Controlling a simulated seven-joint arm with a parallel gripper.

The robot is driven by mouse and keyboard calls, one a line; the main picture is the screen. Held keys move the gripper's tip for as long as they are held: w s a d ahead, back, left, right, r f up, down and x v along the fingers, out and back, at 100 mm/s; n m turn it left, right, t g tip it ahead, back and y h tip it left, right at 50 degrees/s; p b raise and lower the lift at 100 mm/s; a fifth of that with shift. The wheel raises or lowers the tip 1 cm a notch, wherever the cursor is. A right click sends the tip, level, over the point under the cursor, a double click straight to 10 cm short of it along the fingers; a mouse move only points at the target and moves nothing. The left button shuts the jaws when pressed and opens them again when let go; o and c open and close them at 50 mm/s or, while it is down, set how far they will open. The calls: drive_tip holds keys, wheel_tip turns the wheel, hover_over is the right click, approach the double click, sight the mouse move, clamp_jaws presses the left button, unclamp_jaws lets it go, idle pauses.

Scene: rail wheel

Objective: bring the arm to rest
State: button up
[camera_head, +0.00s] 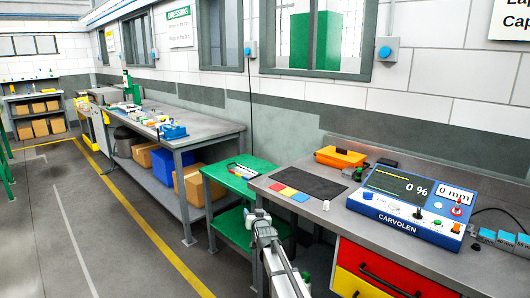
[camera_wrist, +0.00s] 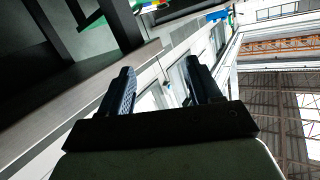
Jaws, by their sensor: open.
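My gripper shows in the wrist view (camera_wrist: 160,85) with its two dark, ridged fingers well apart and nothing between them. In the head view my arm reaches up from the bottom edge, beside the front left corner of the grey workbench (camera_head: 330,215). The gripper end there is small, and its fingers are hard to make out. The wrist view is tilted, with a bench edge on the left and the wall and roof beams on the right.
The blue CARVOLEN console (camera_head: 412,207) stands on the workbench. A dark mat (camera_head: 309,186), coloured squares (camera_head: 288,193) and an orange case (camera_head: 340,157) lie left of it. A green side table (camera_head: 238,178) adjoins it. The floor (camera_head: 60,220) at left is clear.

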drive_tip(key=s+a+f+n+g+y, duration=0.15)
drive_tip(key=s+a+f+n, duration=0.25)
drive_tip(key=s+a+f, duration=0.4)
drive_tip(key=s+a+f+n+g+y, duration=0.15)
drive_tip(key=s+a+f+n, duration=0.35)
drive_tip(key=a, duration=0.5)
drive_tip(key=s+a+f+n+g, duration=0.2)
drive_tip(key=s+a+f+n, duration=0.15)
drive_tip(key=s+f, duration=0.85)
drive_tip(key=s+d+f+m+g+h, duration=0.35)
drive_tip(key=s+d+f, duration=0.6)
drive_tip(key=d, duration=0.35)
drive_tip(key=s+d+f+m+g+h, duration=0.2)
drive_tip(key=s+d+f+g, duration=0.2)
drive_tip(key=s+d+f, duration=0.8)
drive_tip(key=s+d+m+g, duration=0.3)
drive_tip(key=s+d, duration=0.6)
drive_tip(key=s, duration=0.3)
drive_tip(key=s+d+m+g+h, duration=0.1)
drive_tip(key=s+d+m+g, duration=0.3)
drive_tip(key=s, duration=0.9)
drive_tip(key=d+g, duration=0.2)
drive_tip(key=d, duration=0.2)
drive_tip(key=shift+d+m, duration=0.3)
drive_tip(key=shift+d, duration=0.05)
